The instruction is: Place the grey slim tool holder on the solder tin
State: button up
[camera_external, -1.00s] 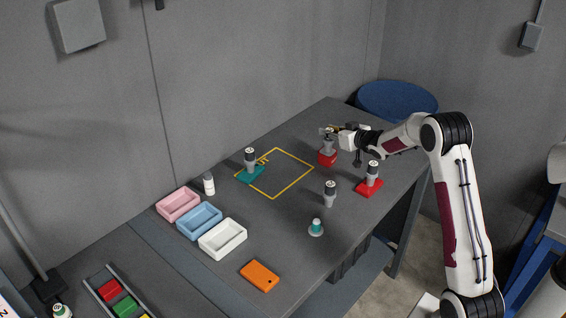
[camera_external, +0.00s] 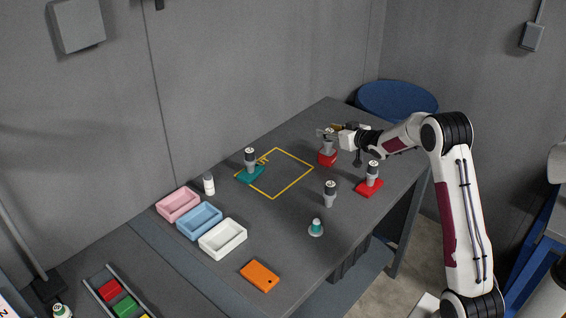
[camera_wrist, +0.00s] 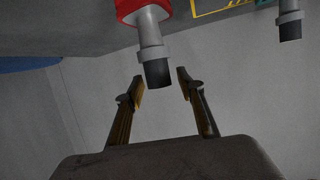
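A grey tool holder with a dark top (camera_external: 328,146) stands upright on a red base (camera_external: 326,159) near the far right of the table. My gripper (camera_external: 322,133) is level with its top. In the wrist view my gripper (camera_wrist: 160,78) is open, and the holder's black end (camera_wrist: 158,73) is close to the gap between the fingertips, with nothing gripped. Similar grey holders stand on a teal base (camera_external: 250,160), on a red base (camera_external: 372,173) and on bare table (camera_external: 330,193). I cannot tell which is the slim one, or which item is the solder tin.
A small teal-topped piece (camera_external: 316,227), an orange block (camera_external: 260,276) and a white bottle (camera_external: 209,184) stand apart. Pink (camera_external: 165,212), blue (camera_external: 185,232) and white (camera_external: 210,252) trays line the left side.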

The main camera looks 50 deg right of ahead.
jog(key=v, duration=1.2)
dwell(1.0)
jog(key=s+a+r+g, duration=0.2)
jog(key=s+a+r, duration=0.25)
jog(key=a, duration=0.35)
jog(key=s+a+r+g, duration=0.2)
jog(key=s+a+r, duration=0.1)
jog(key=s+a, duration=0.35)
jog(key=s+a+f+n+g+y, duration=0.1)
jog(key=s+a+f+g+y, duration=0.1)
jog(key=s+a, duration=0.8)
jog(key=s+a+f+n+g+y, duration=0.1)
jog(key=s+a+f+n, duration=0.1)
jog(key=s+a, duration=0.8)
jog(key=s, duration=0.3)
jog(key=shift+s+f+g+y, duration=0.25)
jog(key=shift+f+g+y, duration=0.05)
jog(key=shift+g+y, duration=0.1)
